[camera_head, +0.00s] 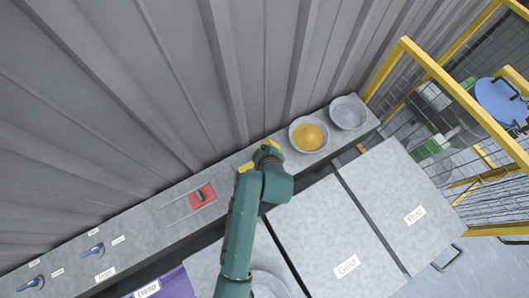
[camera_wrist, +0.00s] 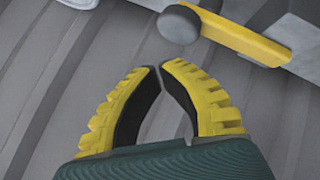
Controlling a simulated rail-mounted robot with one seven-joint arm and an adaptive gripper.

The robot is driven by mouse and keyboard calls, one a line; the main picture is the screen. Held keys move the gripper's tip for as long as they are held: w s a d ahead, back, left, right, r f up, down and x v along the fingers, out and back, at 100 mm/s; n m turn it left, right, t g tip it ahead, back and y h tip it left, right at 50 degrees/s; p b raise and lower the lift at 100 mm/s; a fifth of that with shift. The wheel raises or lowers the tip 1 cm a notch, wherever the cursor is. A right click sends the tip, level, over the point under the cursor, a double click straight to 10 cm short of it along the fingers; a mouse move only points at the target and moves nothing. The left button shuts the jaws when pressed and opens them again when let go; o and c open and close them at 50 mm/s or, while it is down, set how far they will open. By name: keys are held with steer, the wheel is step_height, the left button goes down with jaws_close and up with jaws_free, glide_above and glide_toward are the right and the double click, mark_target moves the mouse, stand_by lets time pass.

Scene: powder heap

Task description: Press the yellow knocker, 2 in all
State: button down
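The yellow knocker (camera_wrist: 232,34) shows in the wrist view as a yellow bar with a round dark grey knob at its left end, at the upper right. My gripper (camera_wrist: 160,68) has yellow ribbed fingers with dark inner pads. Its fingertips come almost together with nothing between them. The knob lies just beyond the fingertips, apart from them in the picture; the depth gap is hard to judge. In the head view my arm's end hides most of this spot on the ledge, and small yellow patches beside it cannot be told apart for sure.
A grey ledge (camera_head: 150,223) runs along the ribbed wall (camera_head: 150,90). Labelled grey lids lie in front; a yellow mesh fence (camera_head: 465,95) stands right.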

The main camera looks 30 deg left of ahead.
steer(key=shift+r+p, duration=1.45)
steer(key=shift+r, duration=0.55)
steer(key=shift+f, duration=0.1)
